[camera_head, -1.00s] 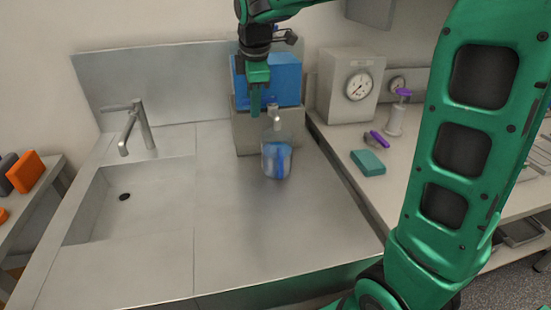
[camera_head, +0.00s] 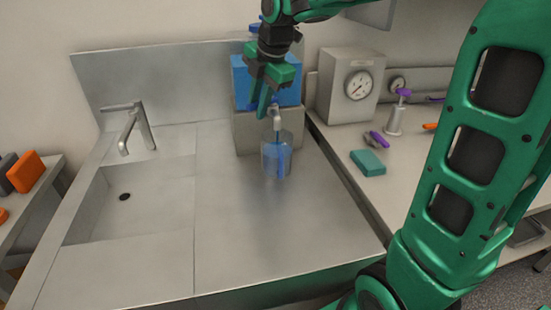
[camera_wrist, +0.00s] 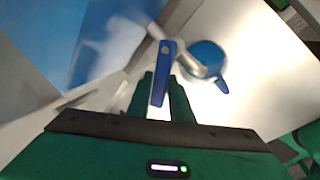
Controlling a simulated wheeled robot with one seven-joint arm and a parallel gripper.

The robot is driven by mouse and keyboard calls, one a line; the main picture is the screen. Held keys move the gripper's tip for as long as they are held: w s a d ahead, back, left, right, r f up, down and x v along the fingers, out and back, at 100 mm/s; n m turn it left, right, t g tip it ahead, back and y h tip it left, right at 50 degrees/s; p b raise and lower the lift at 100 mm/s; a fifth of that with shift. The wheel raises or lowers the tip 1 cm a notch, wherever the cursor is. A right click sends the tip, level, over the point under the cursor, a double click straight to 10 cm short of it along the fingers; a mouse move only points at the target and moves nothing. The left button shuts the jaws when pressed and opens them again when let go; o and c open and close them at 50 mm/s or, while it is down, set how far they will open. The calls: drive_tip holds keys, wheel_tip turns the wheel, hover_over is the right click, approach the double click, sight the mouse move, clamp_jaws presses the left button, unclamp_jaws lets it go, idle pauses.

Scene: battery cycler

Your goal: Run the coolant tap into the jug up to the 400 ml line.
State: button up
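The clear jug (camera_head: 268,160) stands upright on the steel counter, under the spout of the coolant tap (camera_head: 277,122). It looks blue inside; the level against its markings is too small to read. In the wrist view the jug (camera_wrist: 208,58) lies beyond the metal tap (camera_wrist: 188,62), its blue handle pointing down right. The tap's blue lever (camera_wrist: 161,75) lies between the fingertips of my gripper (camera_wrist: 160,84); whether they press on it is unclear. In the head view my gripper (camera_head: 264,108) points down at the tap, just left of the spout.
A blue coolant tank (camera_head: 286,88) on a grey block stands behind the tap. A sink with a faucet (camera_head: 140,128) is at left. A gauge box (camera_head: 342,88), a purple-topped dispenser (camera_head: 395,115) and a teal block (camera_head: 368,162) are on the right bench. The front counter is clear.

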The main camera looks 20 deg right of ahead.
sight(256, 102)
idle(0.5)
drive_tip(key=w+m, duration=0.1)
drive_tip(key=m, duration=0.1)
drive_tip(key=m+h, duration=0.1)
drive_tip(key=w+m+h, duration=0.1)
drive_tip(key=m, duration=0.1)
drive_tip(key=shift+w+m, duration=0.3)
drive_tip(key=shift+w, duration=0.15)
drive_tip(key=shift+o, duration=1.2)
drive_tip(key=shift+v, duration=3.95)
drive_tip(key=shift+w, duration=0.15)
